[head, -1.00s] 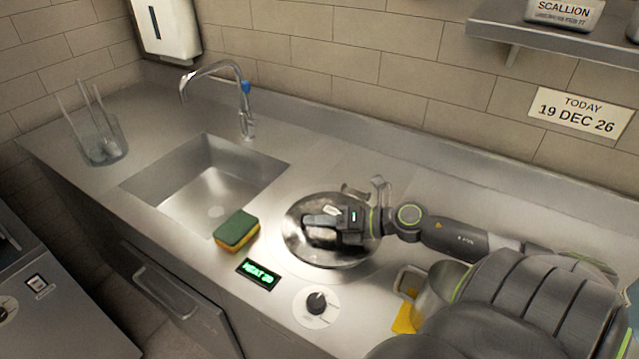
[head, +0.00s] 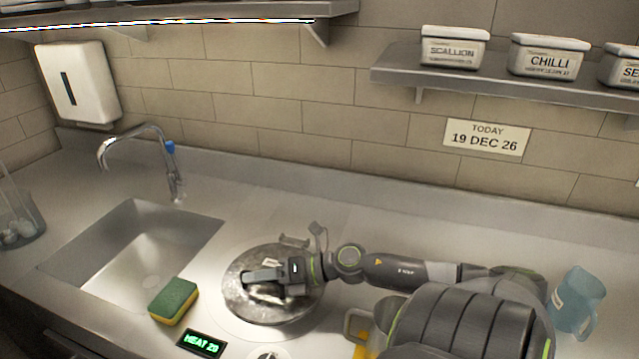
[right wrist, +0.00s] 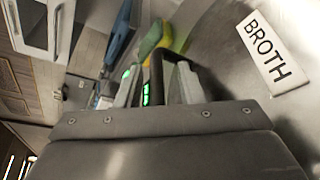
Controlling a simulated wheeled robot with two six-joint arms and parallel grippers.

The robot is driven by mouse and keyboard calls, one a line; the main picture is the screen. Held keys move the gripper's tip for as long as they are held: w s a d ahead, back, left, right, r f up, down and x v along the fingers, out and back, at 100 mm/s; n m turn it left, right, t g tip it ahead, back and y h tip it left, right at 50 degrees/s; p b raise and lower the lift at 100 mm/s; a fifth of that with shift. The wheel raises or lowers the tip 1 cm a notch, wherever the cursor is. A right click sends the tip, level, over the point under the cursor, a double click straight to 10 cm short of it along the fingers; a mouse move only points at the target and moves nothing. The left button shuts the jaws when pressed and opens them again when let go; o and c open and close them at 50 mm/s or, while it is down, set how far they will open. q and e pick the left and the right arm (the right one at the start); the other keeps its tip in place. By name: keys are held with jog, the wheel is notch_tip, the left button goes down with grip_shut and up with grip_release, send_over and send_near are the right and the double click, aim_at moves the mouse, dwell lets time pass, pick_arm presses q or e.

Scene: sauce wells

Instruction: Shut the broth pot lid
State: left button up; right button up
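The broth pot lid (head: 240,300) is a round, shiny metal disc that looks flat over the pot set into the counter. Two small metal brackets stand at its back edge. In the right wrist view the lid (right wrist: 225,60) carries a white BROTH label. My right gripper (head: 262,275) is low over the lid, pointing left, and hides its middle. Its fingers also show in the right wrist view (right wrist: 160,85). My left gripper is out of view.
A green and yellow sponge (head: 174,301) and a lit heat display (head: 201,343) lie left and in front of the pot. The sink (head: 135,255) is further left. A blue jug (head: 577,301) stands at the right. A shelf (head: 500,82) with labelled tubs hangs above.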

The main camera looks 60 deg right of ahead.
jog(key=shift+v, duration=1.35)
jog(key=shift+s+d+r+p, duration=0.2)
jog(key=shift+s+p, duration=0.1)
jog(key=shift+p, duration=0.1)
jog(key=shift+s+d+r+p, duration=0.15)
jog(key=shift+s+d+p, duration=0.2)
jog(key=shift+s+p, duration=0.2)
jog(key=p+v, duration=0.6)
jog(key=v, duration=0.6)
jog(key=shift+s+p, duration=0.2)
jog(key=shift+p, duration=0.1)
jog(key=shift+d, duration=0.1)
